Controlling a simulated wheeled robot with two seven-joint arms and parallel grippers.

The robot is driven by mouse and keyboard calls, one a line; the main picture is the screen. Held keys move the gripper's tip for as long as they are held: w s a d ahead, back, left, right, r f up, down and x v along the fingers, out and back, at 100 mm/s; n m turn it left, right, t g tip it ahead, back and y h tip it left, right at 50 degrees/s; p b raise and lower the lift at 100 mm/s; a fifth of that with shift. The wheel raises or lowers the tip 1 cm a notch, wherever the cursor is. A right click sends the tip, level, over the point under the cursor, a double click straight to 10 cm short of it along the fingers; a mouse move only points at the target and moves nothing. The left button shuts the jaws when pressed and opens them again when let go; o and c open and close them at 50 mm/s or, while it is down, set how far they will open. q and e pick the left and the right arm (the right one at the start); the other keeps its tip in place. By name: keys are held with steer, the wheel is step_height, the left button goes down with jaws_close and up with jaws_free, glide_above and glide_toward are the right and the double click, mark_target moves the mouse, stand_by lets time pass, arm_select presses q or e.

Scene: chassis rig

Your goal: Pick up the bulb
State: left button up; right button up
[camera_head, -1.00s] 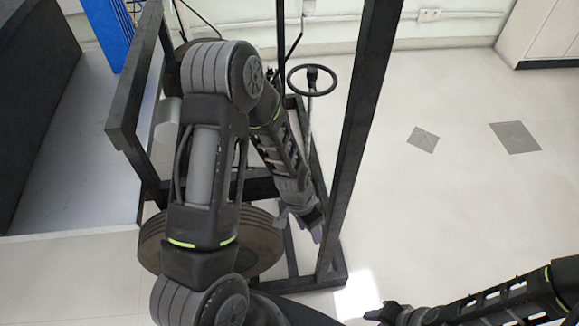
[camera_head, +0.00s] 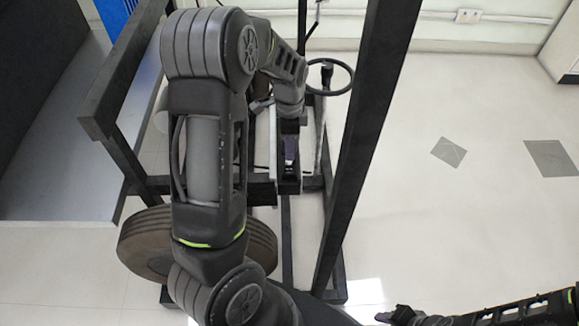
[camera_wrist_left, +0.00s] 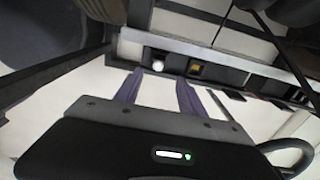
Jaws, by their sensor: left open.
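A small white round piece that looks like the bulb (camera_wrist_left: 157,65) sits at a dark bar in the left wrist view, just beyond my fingertips and between their lines. My left gripper (camera_wrist_left: 158,84) is open, with its two purple fingers apart and nothing visibly between them. In the head view my left gripper (camera_head: 290,152) points down inside the black frame, and I cannot make out the bulb there. My right gripper (camera_head: 397,316) is at the bottom edge, far from the bulb; its jaws are too small to judge.
A yellow piece (camera_wrist_left: 195,69) sits on the same dark bar (camera_wrist_left: 230,75). The black frame's upright post (camera_head: 368,150) stands right of my left arm. A steering wheel (camera_head: 329,76) is behind the gripper, and a tire (camera_head: 150,245) lies low left. Floor at right is open.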

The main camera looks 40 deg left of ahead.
mark_target(288, 168)
arm_select(q)
steer(key=shift+f, duration=0.9)
steer(key=shift+s+f+b, duration=0.15)
steer(key=shift+f+b, duration=0.1)
steer(key=shift+f, duration=1.05)
steer(key=shift+s+f+b, duration=0.1)
steer(key=shift+f+b, duration=0.1)
steer(key=shift+f, duration=1.1)
steer(key=shift+c, duration=0.6)
jaws_close()
